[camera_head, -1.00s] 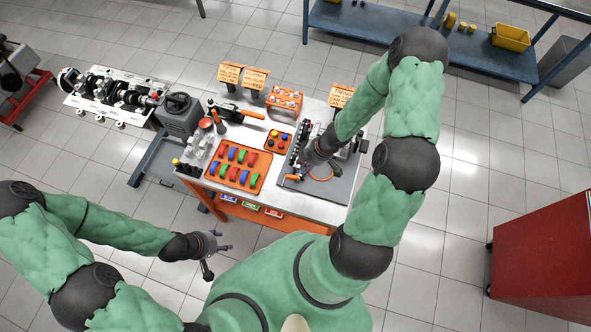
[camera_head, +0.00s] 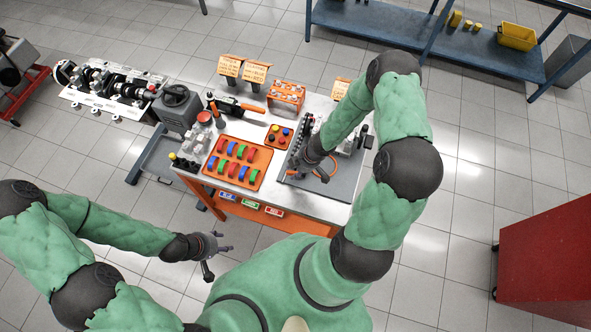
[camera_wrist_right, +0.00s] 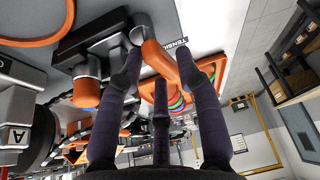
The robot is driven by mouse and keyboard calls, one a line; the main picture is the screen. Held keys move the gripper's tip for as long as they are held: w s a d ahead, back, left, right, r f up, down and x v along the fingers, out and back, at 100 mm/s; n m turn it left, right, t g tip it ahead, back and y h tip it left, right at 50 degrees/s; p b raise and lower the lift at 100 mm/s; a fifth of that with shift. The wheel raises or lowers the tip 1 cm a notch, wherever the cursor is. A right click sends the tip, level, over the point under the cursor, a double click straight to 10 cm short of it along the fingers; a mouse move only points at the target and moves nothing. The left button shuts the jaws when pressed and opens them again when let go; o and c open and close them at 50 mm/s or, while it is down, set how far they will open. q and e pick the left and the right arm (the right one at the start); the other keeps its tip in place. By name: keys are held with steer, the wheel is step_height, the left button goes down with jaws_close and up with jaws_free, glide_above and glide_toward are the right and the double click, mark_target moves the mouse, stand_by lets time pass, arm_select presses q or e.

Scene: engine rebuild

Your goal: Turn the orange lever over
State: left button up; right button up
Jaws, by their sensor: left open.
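The orange lever (camera_wrist_right: 158,58) shows in the right wrist view, rising from a dark fixture between the fingers of my right gripper (camera_wrist_right: 163,70). The fingers are spread wider than the lever, and I cannot tell whether one touches it. In the head view my right gripper (camera_head: 302,165) is low over the grey mat (camera_head: 343,186) at the right of the table, and largely hides the lever. My left gripper (camera_head: 220,246) is open and empty, in front of the table and away from it.
An orange tray (camera_head: 222,176) of coloured pieces and a small orange box (camera_head: 279,137) lie left of the mat. An orange ring (camera_wrist_right: 58,38) shows beside the fixture. A blue shelf (camera_head: 400,38) stands behind, a red cabinet (camera_head: 548,250) at right.

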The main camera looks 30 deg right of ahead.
jaws_close()
steer(key=m+b, duration=0.1)
steer(key=b, duration=0.2)
steer(key=m+t+b, duration=0.1)
steer(key=b, duration=0.2)
steer(key=shift+w+d+f+m+h, duration=0.2)
steer(key=shift+m+h, duration=0.1)
steer(key=shift+m, duration=0.1)
steer(key=shift+s+r+m+b, duration=0.15)
steer(key=shift+m+b, duration=0.35)
steer(key=shift+b, duration=0.5)
steer(key=shift+r, duration=0.1)
jaws_free()
steer(key=shift+r, duration=0.1)
